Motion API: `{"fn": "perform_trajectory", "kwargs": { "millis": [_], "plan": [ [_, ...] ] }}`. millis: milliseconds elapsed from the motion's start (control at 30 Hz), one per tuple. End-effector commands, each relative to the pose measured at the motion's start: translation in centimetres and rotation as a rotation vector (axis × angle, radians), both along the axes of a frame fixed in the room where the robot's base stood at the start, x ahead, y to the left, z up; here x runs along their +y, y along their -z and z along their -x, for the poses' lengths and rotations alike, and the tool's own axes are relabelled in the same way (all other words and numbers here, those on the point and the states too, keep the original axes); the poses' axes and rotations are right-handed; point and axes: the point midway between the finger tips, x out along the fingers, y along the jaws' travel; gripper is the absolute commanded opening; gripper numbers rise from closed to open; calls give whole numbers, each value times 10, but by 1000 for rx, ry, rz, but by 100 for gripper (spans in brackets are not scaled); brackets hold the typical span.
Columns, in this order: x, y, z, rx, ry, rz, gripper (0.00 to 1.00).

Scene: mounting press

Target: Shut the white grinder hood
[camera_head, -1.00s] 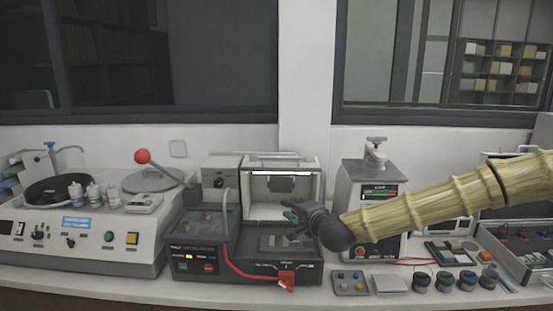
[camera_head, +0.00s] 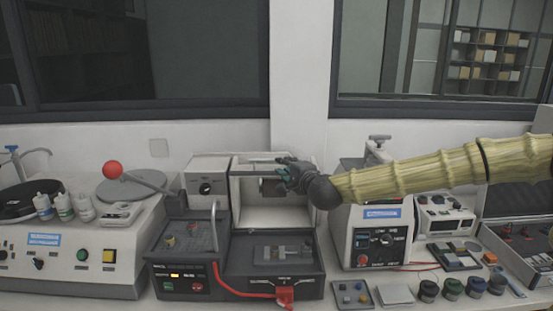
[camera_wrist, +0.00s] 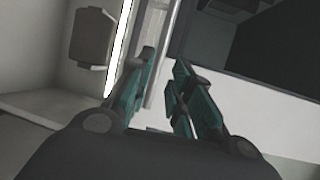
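The white grinder hood (camera_head: 236,215) stands raised over the dark grinder base in the middle of the bench, its front open onto a pale interior. My gripper (camera_head: 283,172) is at the upper front of the hood, reaching in from the right and covering part of its opening. In the wrist view my gripper's two teal-padded fingers (camera_wrist: 165,62) are apart, with a pale bar or edge (camera_wrist: 157,80) of the hood running between them. I cannot tell whether either finger touches it. A bright light strip (camera_wrist: 119,48) shows at the left.
The grinder base (camera_head: 275,265) with a red lever (camera_head: 284,290) lies below. A polishing machine (camera_head: 80,250) with a red-knobbed arm (camera_head: 113,170) is at the left. A white press unit (camera_head: 375,235) stands close at the right, under my arm. Small jars (camera_head: 452,288) line the front right.

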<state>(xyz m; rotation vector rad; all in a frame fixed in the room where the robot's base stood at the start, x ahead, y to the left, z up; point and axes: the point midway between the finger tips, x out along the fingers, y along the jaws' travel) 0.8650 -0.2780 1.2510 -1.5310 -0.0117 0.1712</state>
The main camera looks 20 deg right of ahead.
Motion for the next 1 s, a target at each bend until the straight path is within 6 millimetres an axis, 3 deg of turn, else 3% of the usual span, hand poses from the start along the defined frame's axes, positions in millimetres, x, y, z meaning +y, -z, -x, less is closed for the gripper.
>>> {"fn": "perform_trajectory", "kwargs": {
  "millis": [500,1000],
  "plan": [
    [5,5,-62,1,3,0,21],
    [5,8,-74,0,4,0,21]
  ]
}}
